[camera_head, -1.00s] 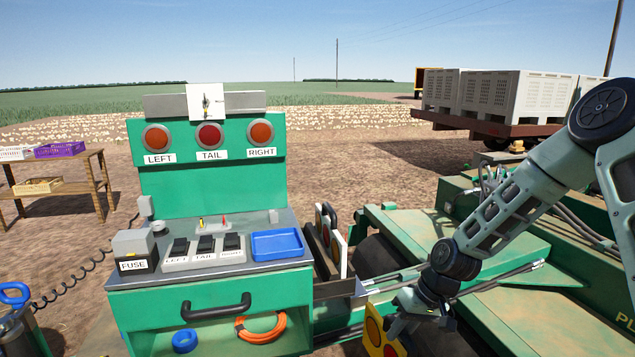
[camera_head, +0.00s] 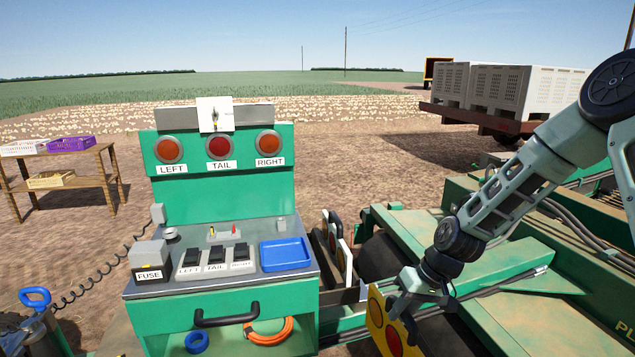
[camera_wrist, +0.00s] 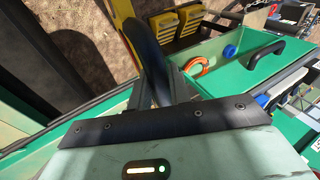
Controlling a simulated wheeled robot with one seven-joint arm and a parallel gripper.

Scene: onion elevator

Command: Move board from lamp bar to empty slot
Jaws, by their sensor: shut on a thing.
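My gripper (camera_head: 412,302) is shut on a yellow board (camera_head: 376,308) with round orange and red lamps. The board hangs tilted at the right of the green console, apart from it, in the head view. Its lower part is cut off by the picture edge. In the wrist view a dark curved piece (camera_wrist: 150,55) stands at my gripper, and a yellow strip (camera_wrist: 127,18) shows beside it. A rack (camera_head: 322,268) on the console's right side holds upright boards (camera_head: 338,245) with dark handles. I cannot tell which slot is empty.
The green console (camera_head: 225,200) has labelled lamps, switches, a blue tray (camera_head: 285,255) and a front handle (camera_head: 226,318). Green machinery (camera_head: 490,270) lies below and right of my arm. A wooden table (camera_head: 65,175) with crates stands far left.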

